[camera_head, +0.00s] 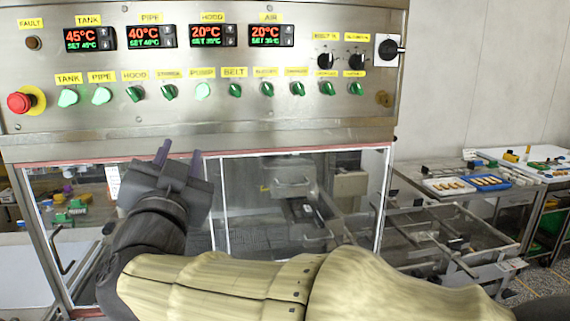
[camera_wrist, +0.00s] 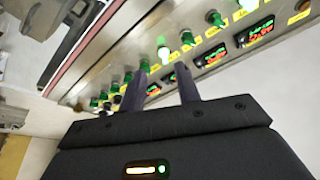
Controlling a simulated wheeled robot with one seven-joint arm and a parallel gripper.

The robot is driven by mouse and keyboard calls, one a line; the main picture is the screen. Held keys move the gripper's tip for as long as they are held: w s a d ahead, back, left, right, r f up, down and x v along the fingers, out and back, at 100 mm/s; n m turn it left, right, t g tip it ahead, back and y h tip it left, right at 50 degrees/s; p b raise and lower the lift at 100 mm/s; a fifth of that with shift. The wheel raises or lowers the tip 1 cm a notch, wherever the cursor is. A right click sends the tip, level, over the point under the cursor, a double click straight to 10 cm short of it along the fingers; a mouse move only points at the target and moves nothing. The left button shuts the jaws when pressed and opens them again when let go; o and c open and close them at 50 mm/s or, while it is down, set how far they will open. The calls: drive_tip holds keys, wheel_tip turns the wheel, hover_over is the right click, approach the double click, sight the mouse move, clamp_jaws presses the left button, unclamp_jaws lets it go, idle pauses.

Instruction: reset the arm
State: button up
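My gripper (camera_head: 178,152) is raised in front of the enrober machine, just below its control panel (camera_head: 215,112), at the left of the head view. Its two purple-grey fingers point up and stand apart with nothing between them. In the wrist view the two fingers of my gripper (camera_wrist: 163,92) are also apart and empty, with the panel's green switches and lit displays behind them. My arm stretches across the bottom of the head view. I cannot tell the exact gap between the fingertips and the panel.
The panel carries a red emergency button (camera_head: 20,102), green knobs (camera_head: 134,93) and four temperature displays (camera_head: 90,39). A clear window (camera_head: 265,200) lies below it. At right are a mesh conveyor frame (camera_head: 440,235) and a table with a blue tray (camera_head: 487,183).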

drive_tip(key=w+d+f+n+g+p, duration=0.1)
drive_tip(key=w+d+f+n+g, duration=0.15)
drive_tip(key=d+f, duration=0.35)
drive_tip(key=w+d+f+n+g+y+p, duration=0.1)
drive_tip(key=w+d+f+g, duration=0.2)
drive_tip(key=f, duration=0.5)
drive_tip(key=w+d+f+n+g+p, duration=0.1)
drive_tip(key=w+d+f+n+g, duration=0.15)
drive_tip(key=d+f, duration=0.35)
drive_tip(key=s+d+f+m+g+h+p, duration=0.2)
drive_tip(key=s+d+f+g+h, duration=0.2)
drive_tip(key=s+d+f+g, duration=0.6)
drive_tip(key=s+d+f, duration=0.5)
drive_tip(key=d+f, duration=0.2)
drive_tip(key=d, duration=0.1)
drive_tip(key=shift+s+d+f+g, duration=0.2)
drive_tip(key=shift+s+d+g, duration=0.05)
drive_tip(key=shift+d+g, duration=0.15)
drive_tip(key=shift+a, duration=0.1)
